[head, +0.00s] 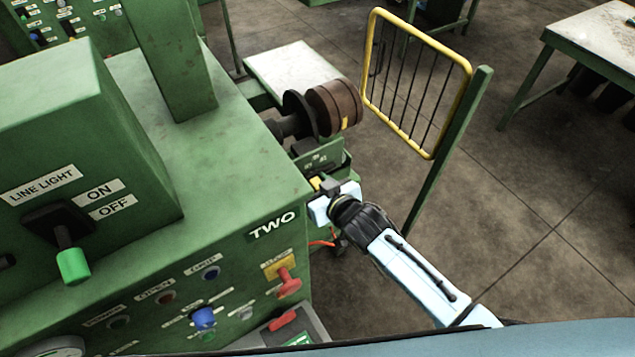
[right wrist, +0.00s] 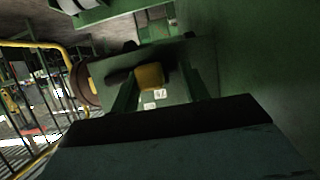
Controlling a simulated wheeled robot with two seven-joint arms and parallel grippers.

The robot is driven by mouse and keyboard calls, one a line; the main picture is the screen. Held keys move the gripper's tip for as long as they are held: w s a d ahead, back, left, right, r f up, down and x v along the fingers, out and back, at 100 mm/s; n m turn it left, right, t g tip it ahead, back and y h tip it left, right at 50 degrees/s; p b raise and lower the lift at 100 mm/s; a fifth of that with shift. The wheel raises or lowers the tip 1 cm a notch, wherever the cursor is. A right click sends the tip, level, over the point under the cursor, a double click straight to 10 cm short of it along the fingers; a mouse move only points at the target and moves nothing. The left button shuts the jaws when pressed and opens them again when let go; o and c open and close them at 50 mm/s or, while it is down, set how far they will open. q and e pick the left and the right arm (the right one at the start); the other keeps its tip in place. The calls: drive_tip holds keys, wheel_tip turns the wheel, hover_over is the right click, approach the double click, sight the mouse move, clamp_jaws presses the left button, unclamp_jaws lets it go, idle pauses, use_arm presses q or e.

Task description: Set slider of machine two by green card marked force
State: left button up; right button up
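Machine two (head: 235,200) is the green cabinet labelled TWO on the left of the head view. A small green plate with faint, unreadable marks (head: 322,158) stands at its right side. A yellow block, which looks like the slider knob (head: 317,183), is partly hidden by my right gripper (head: 324,190). In the right wrist view the yellow block (right wrist: 150,77) shows between the fingers of my right gripper (right wrist: 162,85), with a gap on the right side. Small white tags (right wrist: 160,93) sit below it. I cannot read the word force anywhere. My left gripper is out of view.
A brown roller (head: 333,106) juts out just beyond the plate. A red switch (head: 288,281) and other knobs are on the machine's front. Open floor lies at the right.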

drive_tip(key=shift+d, duration=0.1)
drive_tip(key=shift+d, duration=0.1)
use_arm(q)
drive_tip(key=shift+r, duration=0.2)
use_arm(e)
drive_tip(key=v, duration=1.3)
drive_tip(key=shift+s, duration=0.15)
